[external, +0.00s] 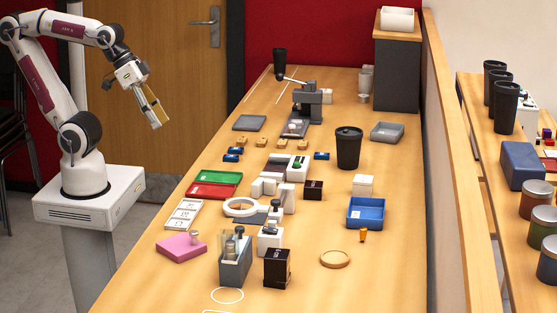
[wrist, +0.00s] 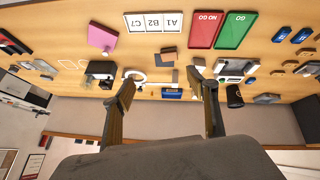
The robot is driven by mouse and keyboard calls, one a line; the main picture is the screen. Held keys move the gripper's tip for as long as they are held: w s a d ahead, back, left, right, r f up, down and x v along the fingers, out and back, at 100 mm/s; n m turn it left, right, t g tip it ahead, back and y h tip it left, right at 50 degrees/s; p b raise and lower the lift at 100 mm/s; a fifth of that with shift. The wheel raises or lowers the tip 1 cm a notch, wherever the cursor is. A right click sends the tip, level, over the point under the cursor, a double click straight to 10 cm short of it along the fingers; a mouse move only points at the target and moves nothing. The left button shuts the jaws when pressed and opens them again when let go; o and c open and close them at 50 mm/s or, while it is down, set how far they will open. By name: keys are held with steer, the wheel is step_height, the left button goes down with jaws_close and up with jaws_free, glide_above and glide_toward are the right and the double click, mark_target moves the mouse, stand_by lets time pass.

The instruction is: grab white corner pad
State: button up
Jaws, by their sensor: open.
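My gripper (external: 154,106) is raised above the left side of the table, well away from the objects. In the wrist view my gripper (wrist: 162,82) is open, with its two fingers apart and nothing between them. Small white blocks (external: 268,186) stand mid-table behind a white ring (external: 241,207); they look like the white corner pads, but their exact shape is too small to tell. A separate white block (external: 363,184) stands to the right, behind a blue tray. The white ring also shows in the wrist view (wrist: 134,75).
Red (external: 207,191) and green (external: 217,178) trays and a white label board (external: 184,214) lie near the left edge. A pink pad (external: 181,247), black cup (external: 348,147), blue tray (external: 365,213) and grey holder (external: 235,262) stand around. The front-right table is mostly clear.

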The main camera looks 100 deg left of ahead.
steer(key=w+d+r+n+t+h, duration=0.1)
steer(key=w+d+r+n+t, duration=0.15)
steer(key=w+n, duration=0.45)
steer(key=w+d+r+n+t+h, duration=0.1)
steer(key=w+d+r+n+t, duration=0.2)
steer(key=w, duration=0.7)
steer(key=w+a+n+t+y, duration=0.1)
steer(key=w+a+n+y, duration=0.25)
steer(key=w+n, duration=1)
steer(key=w+a+f+n+g+y, duration=0.3)
steer(key=w+a+f+n+y, duration=0.35)
steer(key=n, duration=0.75)
steer(key=s+a+f+n+g+y, duration=0.2)
steer(key=s+f+n+g+y, duration=0.1)
steer(key=s+f+n, duration=0.2)
steer(key=s+a+f+n+g+y, duration=0.3)
steer(key=s+f+n+g, duration=0.1)
steer(key=s+f+n, duration=0.2)
step_height(320, 180, down, 2)
steer(key=shift+n, duration=0.65)
